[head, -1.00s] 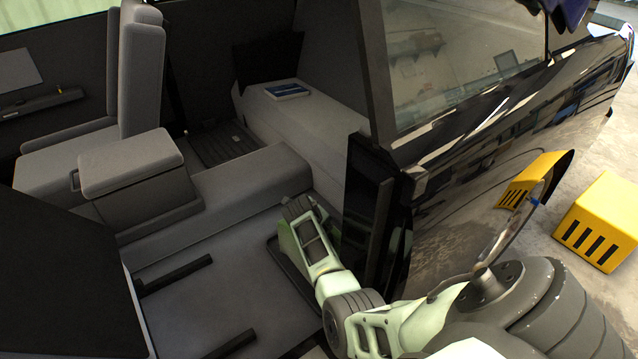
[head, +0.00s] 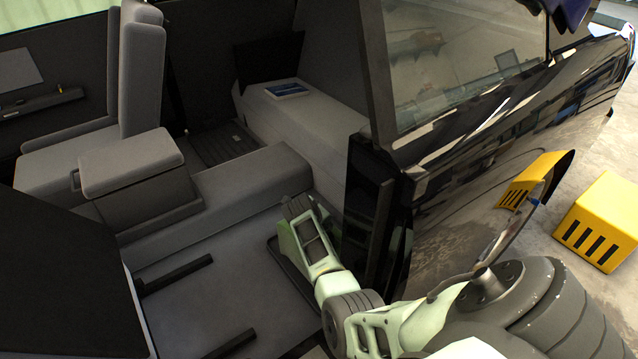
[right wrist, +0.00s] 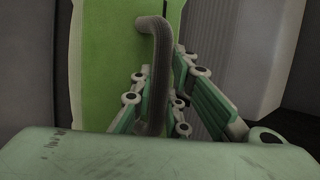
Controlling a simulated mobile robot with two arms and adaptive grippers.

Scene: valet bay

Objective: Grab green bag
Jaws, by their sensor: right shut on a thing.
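The green bag (right wrist: 108,60) fills the upper left middle of the right wrist view. A grey curved handle (right wrist: 158,60) arches out from it. My right gripper (right wrist: 160,95) is shut on this handle, with its linked fingers on both sides of it. In the head view my right gripper (head: 300,215) reaches down into the vehicle's footwell, beside the dark door edge. The bag cannot be made out clearly in the head view. My left gripper is not in view.
The dark door (head: 480,160) stands just right of my right arm. A blue-and-white book (head: 287,89) lies on the far ledge. A yellow slotted block (head: 603,222) stands outside.

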